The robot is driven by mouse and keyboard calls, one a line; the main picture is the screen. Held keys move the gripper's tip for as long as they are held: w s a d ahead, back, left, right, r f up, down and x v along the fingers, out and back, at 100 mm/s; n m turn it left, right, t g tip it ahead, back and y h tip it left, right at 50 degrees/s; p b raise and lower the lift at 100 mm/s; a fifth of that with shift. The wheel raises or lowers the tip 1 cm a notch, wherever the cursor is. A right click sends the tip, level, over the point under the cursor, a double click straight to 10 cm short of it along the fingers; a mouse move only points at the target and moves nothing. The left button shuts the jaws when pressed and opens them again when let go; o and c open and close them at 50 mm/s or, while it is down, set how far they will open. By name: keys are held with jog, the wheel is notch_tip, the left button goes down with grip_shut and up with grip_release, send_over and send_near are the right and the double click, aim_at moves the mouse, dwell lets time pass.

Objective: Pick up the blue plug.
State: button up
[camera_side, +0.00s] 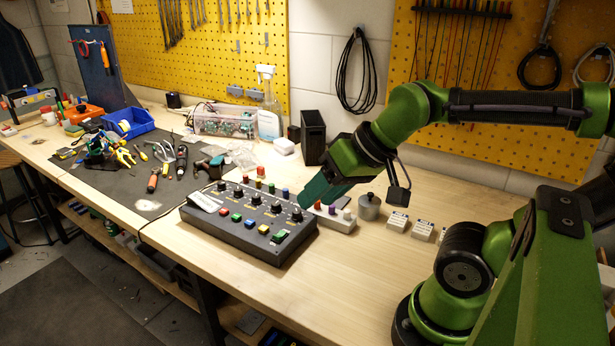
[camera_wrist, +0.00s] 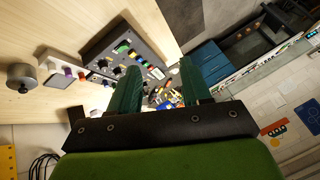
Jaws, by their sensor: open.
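A small blue plug (camera_side: 285,192) stands at the back right edge of the dark control panel (camera_side: 240,238), in a row with other coloured plugs. In the wrist view I cannot surely tell it from the small parts around it. My gripper (camera_side: 308,200) points down and left, its fingers just right of the blue plug in the side view. In the wrist view the two green fingers of my gripper (camera_wrist: 160,68) are spread apart with nothing held between them. The panel shows beyond and left of them.
A pale block (camera_side: 340,224) with red, purple and white plugs stands close to my fingers. A grey metal cylinder (camera_side: 369,208) and several small white labelled blocks (camera_side: 397,222) lie to its right. A black box (camera_side: 313,135) stands behind. The bench front is clear.

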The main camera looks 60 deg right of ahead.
jog(key=shift+d, duration=0.1)
dwell(0.5)
jog(key=n+g+h, duration=0.1)
jog(key=g+h, duration=0.2)
send_over(286, 189)
jog(key=s, duration=0.3)
jog(key=f, duration=1.5)
jog(key=shift+w+a, duration=0.25)
jog(key=shift+x, duration=3.15)
grip_shut()
